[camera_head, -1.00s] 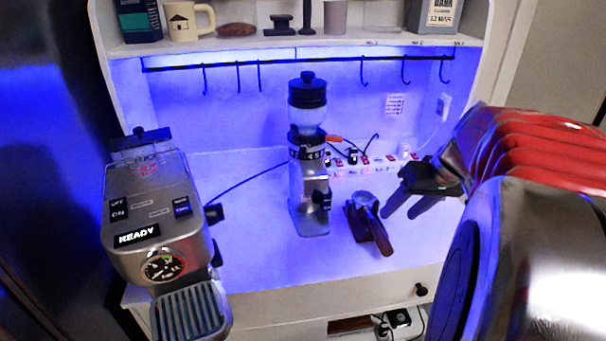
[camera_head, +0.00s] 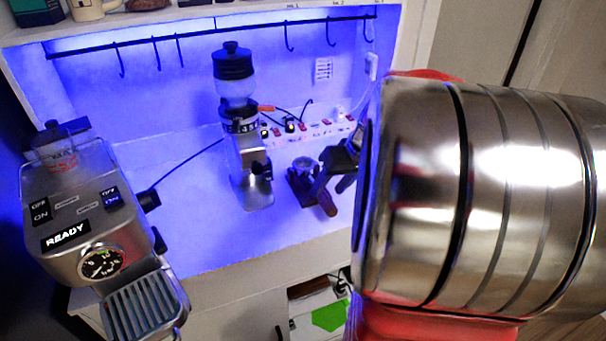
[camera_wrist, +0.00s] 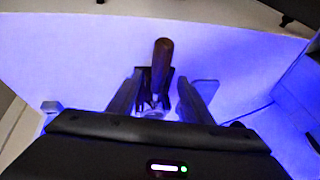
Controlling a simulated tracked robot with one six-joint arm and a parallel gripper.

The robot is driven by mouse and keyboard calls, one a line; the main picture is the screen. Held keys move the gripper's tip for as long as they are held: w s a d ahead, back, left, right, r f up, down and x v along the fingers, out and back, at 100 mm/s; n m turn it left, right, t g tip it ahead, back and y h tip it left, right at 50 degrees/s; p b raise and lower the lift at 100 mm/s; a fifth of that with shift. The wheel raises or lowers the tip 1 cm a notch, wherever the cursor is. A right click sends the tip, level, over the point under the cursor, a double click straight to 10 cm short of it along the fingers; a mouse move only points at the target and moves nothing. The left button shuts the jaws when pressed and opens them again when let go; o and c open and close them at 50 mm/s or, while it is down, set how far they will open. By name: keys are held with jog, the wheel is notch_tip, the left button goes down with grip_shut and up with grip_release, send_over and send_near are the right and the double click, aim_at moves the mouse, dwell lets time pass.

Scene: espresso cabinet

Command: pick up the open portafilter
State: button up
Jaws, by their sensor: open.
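The portafilter (camera_head: 328,205) rests on a dark stand on the white counter, right of the grinder. Its round metal basket (camera_head: 303,163) faces up and its brown wooden handle points toward the front edge. My gripper (camera_head: 335,180) is open just right of the portafilter, one finger overlapping it in the picture. In the wrist view the wooden handle (camera_wrist: 162,58) stands out between the two spread fingers of my gripper (camera_wrist: 160,80), closer to the left one. The basket is mostly hidden low between the fingers. I cannot tell whether a finger touches it.
A tall grinder (camera_head: 249,165) stands close to the left of the portafilter. The espresso machine (camera_head: 85,205) is at far left. A power strip (camera_head: 320,132) with cables lies behind. A hook rail (camera_head: 180,36) runs above. The counter's front is clear.

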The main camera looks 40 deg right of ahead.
aim_at(326, 195)
jog(key=shift+x, duration=1.6)
jog(key=shift+s+f, duration=0.15)
jog(key=shift+f, duration=0.15)
jog(key=shift+c, duration=0.3)
grip_shut()
